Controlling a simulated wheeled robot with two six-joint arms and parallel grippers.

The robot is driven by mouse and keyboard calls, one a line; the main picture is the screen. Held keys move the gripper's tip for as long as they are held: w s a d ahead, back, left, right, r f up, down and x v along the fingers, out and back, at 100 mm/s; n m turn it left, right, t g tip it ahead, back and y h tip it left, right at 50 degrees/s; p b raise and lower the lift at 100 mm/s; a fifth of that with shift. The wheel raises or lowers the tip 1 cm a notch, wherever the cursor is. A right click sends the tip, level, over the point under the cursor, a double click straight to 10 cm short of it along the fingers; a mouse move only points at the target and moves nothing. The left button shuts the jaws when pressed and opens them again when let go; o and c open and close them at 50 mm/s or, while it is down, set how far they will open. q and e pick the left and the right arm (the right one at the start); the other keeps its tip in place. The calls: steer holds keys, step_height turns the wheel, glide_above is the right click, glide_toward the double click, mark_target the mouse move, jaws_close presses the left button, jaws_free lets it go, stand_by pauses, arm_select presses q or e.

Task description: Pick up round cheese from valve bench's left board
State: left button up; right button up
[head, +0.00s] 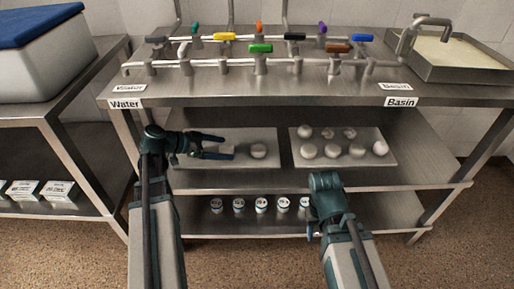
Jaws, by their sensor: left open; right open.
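The bench top (260,91) with pipes and coloured valves overhangs the middle shelf. A basin (460,55) stands at its right end. Several small white cups (261,205) stand on the bottom shelf (395,215). A side table (40,105) at left holds a blue-lidded box (45,65).

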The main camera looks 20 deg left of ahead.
arm_select(q)
steer(key=shift+w+a, duration=0.2)
steer(key=shift+w, duration=0.2)
steer(key=b, duration=0.4)
glide_toward(255, 148)
steer(key=x, duration=0.4)
steer(key=shift+s+d+f, duration=0.1)
steer(key=shift+s+f, duration=0.2)
steer(key=shift+s, duration=0.05)
steer(key=shift+w+d, duration=0.2)
steer(key=shift+d, duration=0.1)
arm_select(e)
steer(key=f, duration=0.4)
steer(key=shift+w+a, duration=0.25)
steer(key=shift+w, duration=0.1)
arm_select(q)
steer(key=shift+f, duration=0.1)
arm_select(e)
steer(key=shift+f, duration=0.1)
arm_select(q)
steer(key=b+x, duration=0.2)
steer(key=x, duration=0.3)
steer(key=shift+w+b, duration=0.25)
steer(key=shift+b, duration=0.05)
steer(key=shift+a, duration=0.1)
arm_select(e)
step_height(255, 148, down, 2)
steer(key=shift+f, duration=0.15)
